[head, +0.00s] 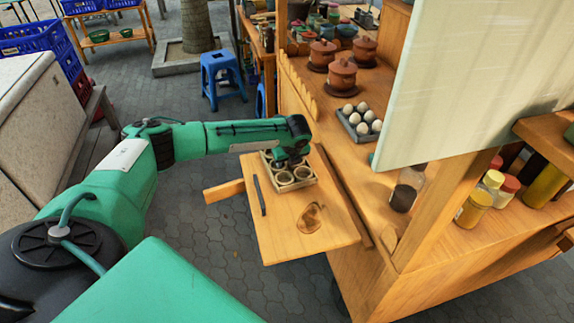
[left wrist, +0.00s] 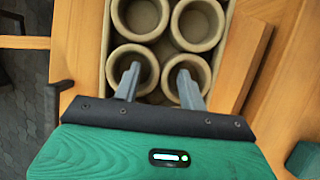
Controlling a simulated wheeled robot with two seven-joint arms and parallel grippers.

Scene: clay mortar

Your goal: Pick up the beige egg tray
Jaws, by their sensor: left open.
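The beige egg tray (head: 294,188) is a shallow box with round cup-like holders, lying on the wooden side shelf of the cart. It fills the upper middle of the left wrist view (left wrist: 107,42). My left gripper (head: 286,157) is at the tray and hides part of its far end. In the left wrist view, the open left gripper (left wrist: 158,74) has one finger over each of two neighbouring holders. Nothing is between the fingers except the holders' adjoining walls below; I cannot tell whether they touch. My right gripper is not in view.
A dark stick (head: 259,195) and a brown object (head: 310,217) lie on the side shelf (head: 285,245). A grey tray of white eggs (head: 361,134) and lidded clay pots (head: 342,75) stand on the cart counter. A pale panel (head: 460,80) hangs at right.

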